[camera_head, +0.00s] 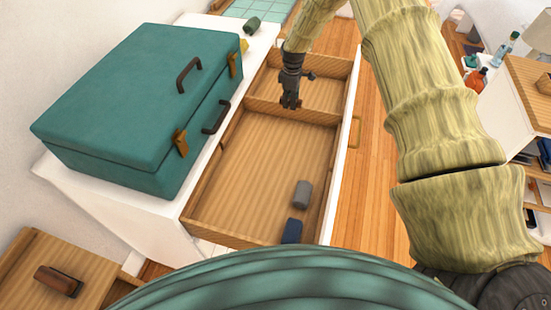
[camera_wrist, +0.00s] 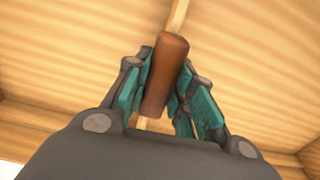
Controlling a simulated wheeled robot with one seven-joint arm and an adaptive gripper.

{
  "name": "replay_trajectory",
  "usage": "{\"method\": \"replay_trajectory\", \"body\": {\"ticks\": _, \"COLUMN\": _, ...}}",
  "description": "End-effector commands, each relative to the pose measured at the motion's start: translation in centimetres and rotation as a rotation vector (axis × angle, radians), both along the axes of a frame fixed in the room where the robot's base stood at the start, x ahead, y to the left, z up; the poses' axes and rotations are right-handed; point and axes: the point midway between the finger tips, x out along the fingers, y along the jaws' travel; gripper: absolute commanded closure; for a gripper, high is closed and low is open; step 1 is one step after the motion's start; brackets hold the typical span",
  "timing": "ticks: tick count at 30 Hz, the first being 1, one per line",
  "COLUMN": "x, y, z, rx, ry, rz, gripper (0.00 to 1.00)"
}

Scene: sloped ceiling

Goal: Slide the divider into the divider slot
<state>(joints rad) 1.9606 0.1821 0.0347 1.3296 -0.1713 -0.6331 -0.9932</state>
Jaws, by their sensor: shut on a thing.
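The divider (camera_head: 318,116) is a light wood board that stands across the open wooden drawer (camera_head: 235,190), splitting it into a small far part and a large near part. In the wrist view its thin top edge (camera_wrist: 178,16) runs between my fingers under a brown rounded grip (camera_wrist: 166,72). My gripper (camera_head: 291,103) is above the divider, pointing down, and its teal pads (camera_wrist: 165,95) are shut on the brown grip. The slot is not clearly visible, and I cannot tell whether the divider's ends sit in it.
A grey block (camera_head: 303,193) and a dark blue block (camera_head: 292,231) lie in the drawer's near part. A teal case (camera_head: 130,105) stands on the white cabinet top at the left. A wooden surface with a brown grip (camera_head: 58,280) is at lower left. Wood floor (camera_head: 375,190) is free at right.

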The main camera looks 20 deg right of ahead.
Motion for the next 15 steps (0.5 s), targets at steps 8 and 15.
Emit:
{"method": "replay_trajectory", "body": {"ticks": 8, "x": 0.02, "y": 0.00, "z": 0.02, "rx": 0.000, "ry": 0.000, "rz": 0.000, "gripper": 0.93}}
{"method": "replay_trajectory", "body": {"ticks": 15, "x": 0.01, "y": 0.00, "z": 0.01, "rx": 0.000, "ry": 0.000, "rz": 0.000, "gripper": 0.50}}
